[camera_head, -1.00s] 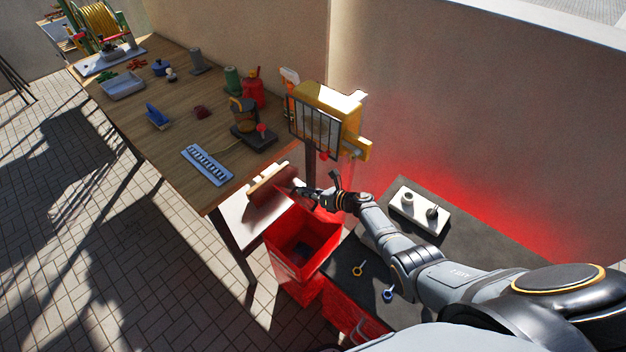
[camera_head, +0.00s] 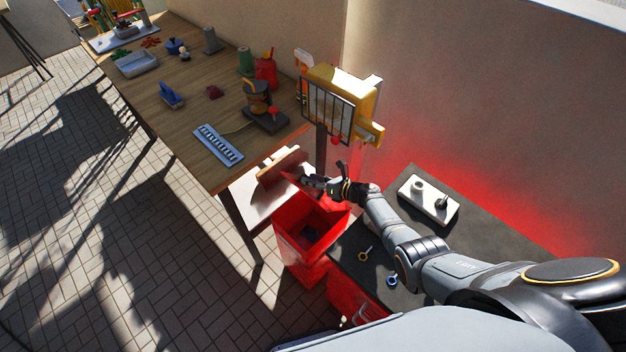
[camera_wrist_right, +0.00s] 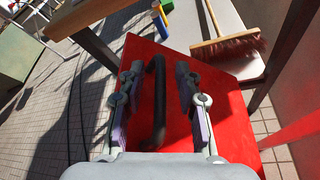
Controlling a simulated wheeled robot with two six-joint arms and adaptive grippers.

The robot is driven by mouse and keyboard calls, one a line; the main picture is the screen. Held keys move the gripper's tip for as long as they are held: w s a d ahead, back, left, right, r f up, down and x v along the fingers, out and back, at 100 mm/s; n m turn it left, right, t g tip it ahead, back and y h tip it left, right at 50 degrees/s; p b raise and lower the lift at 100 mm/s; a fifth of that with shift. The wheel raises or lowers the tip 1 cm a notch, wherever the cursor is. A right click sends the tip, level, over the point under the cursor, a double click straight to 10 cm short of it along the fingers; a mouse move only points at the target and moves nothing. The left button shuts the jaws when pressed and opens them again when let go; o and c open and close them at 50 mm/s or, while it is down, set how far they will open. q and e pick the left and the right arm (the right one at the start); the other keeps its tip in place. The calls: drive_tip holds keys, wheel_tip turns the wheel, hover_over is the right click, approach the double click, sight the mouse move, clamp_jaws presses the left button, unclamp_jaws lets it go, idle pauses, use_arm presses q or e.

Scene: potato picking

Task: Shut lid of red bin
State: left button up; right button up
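The red bin (camera_head: 292,250) stands on the paved floor beside the workbench, and its top is open with the dark inside showing. In the right wrist view its red lid (camera_wrist_right: 225,115) fills the middle, with a black bar handle (camera_wrist_right: 158,100) running along it. My right gripper (camera_head: 308,181) is over the bin's far side. In the wrist view its two fingers (camera_wrist_right: 160,98) are apart, one on each side of the handle, with gaps showing. Whether the fingers reach down around the handle is unclear. In the head view the lid is mostly hidden. My left gripper is out of view.
A wooden workbench (camera_head: 180,120) with tools is at the left. A broom (camera_head: 278,164) lies on a pale surface beyond the bin. A dark-topped cabinet (camera_head: 385,235) stands right of the bin, carrying a white tray (camera_head: 428,203). A yellow caged device (camera_head: 345,95) stands behind.

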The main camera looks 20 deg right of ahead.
drive_tip(key=v, duration=0.7)
drive_tip(key=shift+d, duration=0.15)
drive_tip(key=shift+s, duration=0.15)
